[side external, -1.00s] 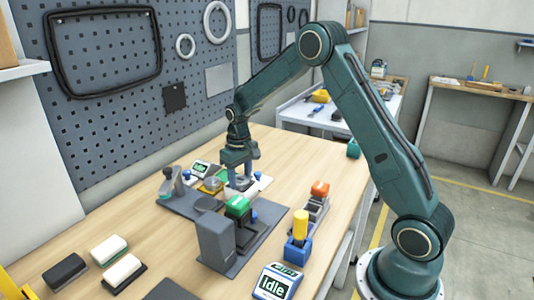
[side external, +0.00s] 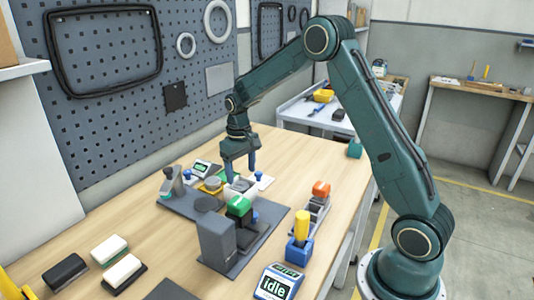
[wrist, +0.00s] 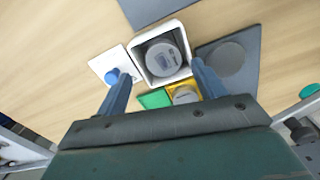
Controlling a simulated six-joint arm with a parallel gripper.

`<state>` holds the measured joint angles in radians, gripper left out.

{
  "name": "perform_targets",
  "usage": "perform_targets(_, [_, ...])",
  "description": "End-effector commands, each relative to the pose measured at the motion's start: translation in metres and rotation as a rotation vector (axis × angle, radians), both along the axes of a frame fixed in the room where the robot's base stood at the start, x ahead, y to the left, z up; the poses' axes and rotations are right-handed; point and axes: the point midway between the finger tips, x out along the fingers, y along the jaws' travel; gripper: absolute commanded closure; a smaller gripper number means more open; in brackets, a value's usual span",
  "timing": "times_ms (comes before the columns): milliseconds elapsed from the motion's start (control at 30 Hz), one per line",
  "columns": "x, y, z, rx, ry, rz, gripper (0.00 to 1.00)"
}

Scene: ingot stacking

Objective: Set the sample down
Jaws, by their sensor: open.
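The sample, a grey cylinder with a small label on top (wrist: 162,58), sits inside a white square holder (wrist: 137,60) in the wrist view. In the side view a grey round top (side external: 239,185) shows just below my gripper. My gripper (side external: 241,168) is open and stands over the holder. In the wrist view my gripper (wrist: 161,73) has its two blue-grey fingers spread, one on each side of the holder, with nothing held between them. The side view does not show the holder's inside clearly.
A white plate with a blue knob (wrist: 112,76) stands beside the holder. A yellow fixture (side external: 212,185), a green-screen display (side external: 203,167) and a grey device with a green top (side external: 239,206) crowd nearby. A blue stand holds a yellow cylinder (side external: 301,224). An "Idle" display (side external: 277,283) is in front.

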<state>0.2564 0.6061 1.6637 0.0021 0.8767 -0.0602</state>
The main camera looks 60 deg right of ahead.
Motion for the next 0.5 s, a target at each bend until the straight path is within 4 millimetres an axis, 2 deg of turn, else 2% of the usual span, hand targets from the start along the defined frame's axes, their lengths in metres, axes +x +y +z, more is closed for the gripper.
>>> perform_targets(200, [0.001, 0.0, 0.041, -0.001, -0.007, 0.001, 0.31])
perform_targets(500, [0.001, 0.0, 0.073, 0.0, -0.006, 0.002, 0.31])
